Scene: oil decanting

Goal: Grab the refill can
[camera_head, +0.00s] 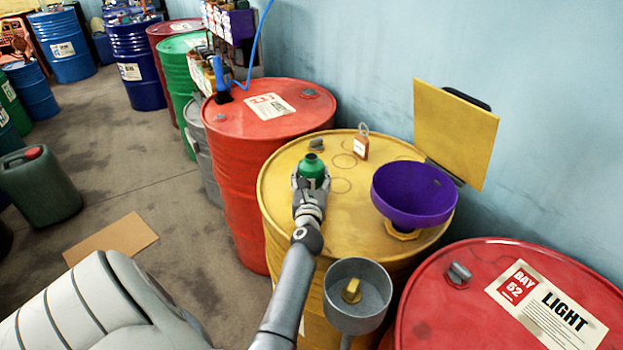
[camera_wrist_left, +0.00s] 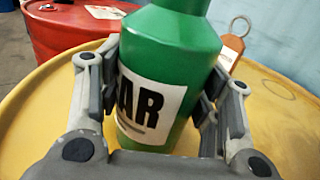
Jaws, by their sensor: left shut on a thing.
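The refill can, a small green bottle-like can (camera_head: 312,168) with an open-looking dark neck, stands upright over the top of the yellow drum (camera_head: 285,172). My left gripper (camera_head: 311,184) is shut on it. In the left wrist view the green can (camera_wrist_left: 172,50) shows a white label reading "AR" between the two fingers of the gripper (camera_wrist_left: 160,105). Its base is hidden, so I cannot tell whether it touches the drum. My right gripper is not in view.
A yellow panel (camera_head: 455,132) stands at the wall.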

